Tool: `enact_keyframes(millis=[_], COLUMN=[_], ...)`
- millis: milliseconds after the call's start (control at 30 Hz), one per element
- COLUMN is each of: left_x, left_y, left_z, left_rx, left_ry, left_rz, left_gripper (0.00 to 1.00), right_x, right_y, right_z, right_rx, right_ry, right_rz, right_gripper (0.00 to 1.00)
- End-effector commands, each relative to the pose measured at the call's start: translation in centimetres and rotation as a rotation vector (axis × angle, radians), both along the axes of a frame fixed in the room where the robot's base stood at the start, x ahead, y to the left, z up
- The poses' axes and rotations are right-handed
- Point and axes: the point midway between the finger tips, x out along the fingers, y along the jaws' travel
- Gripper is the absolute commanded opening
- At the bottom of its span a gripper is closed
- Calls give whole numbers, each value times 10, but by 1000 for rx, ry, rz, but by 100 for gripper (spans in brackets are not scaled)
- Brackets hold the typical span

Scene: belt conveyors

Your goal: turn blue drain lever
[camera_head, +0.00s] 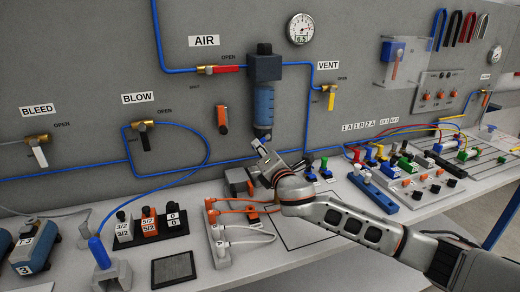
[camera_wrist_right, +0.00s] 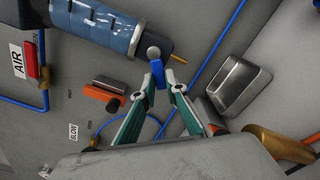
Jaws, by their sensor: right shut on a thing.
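The air filter with a blue bowl (camera_head: 264,103) hangs on the grey panel below the AIR label. In the right wrist view the blue bowl (camera_wrist_right: 103,25) is at upper left, with a grey round knob at its bottom end. The small blue drain lever (camera_wrist_right: 158,77) extends from that knob. My right gripper (camera_wrist_right: 167,82) is shut on the lever. In the head view my right gripper (camera_head: 262,150) is just under the bowl and hides the lever. My left gripper is not in view.
A grey open tray (camera_wrist_right: 239,85) lies near the gripper in the right wrist view. Blue hoses run along the panel. An orange-handled part (camera_head: 222,119) is left of the filter. Valve blocks (camera_head: 150,223) and orange cables crowd the bench below.

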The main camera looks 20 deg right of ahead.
Motion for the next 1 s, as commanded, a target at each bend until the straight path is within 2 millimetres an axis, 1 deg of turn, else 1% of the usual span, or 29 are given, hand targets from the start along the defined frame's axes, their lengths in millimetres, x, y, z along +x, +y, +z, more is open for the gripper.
enact_keyframes(millis=[167, 367, 600, 833, 933, 1000], left_x=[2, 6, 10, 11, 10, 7], left_y=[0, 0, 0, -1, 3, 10], left_z=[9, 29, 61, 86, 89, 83], left_rx=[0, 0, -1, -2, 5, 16], left_ry=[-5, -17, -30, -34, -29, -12], left_rz=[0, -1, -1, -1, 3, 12], left_gripper=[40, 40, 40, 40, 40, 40], right_x=[0, 0, 0, 0, 0, 0], right_y=[-1, -4, -11, -19, -22, -24], right_z=[0, -2, -7, -13, -15, -16], right_rx=[-39, -151, -363, -578, -663, -717], right_ry=[-1, -4, -9, -15, -18, -21], right_rz=[-1, -1, 0, 1, 1, 1], right_gripper=[0, 0, 0, 0, 0, 0])
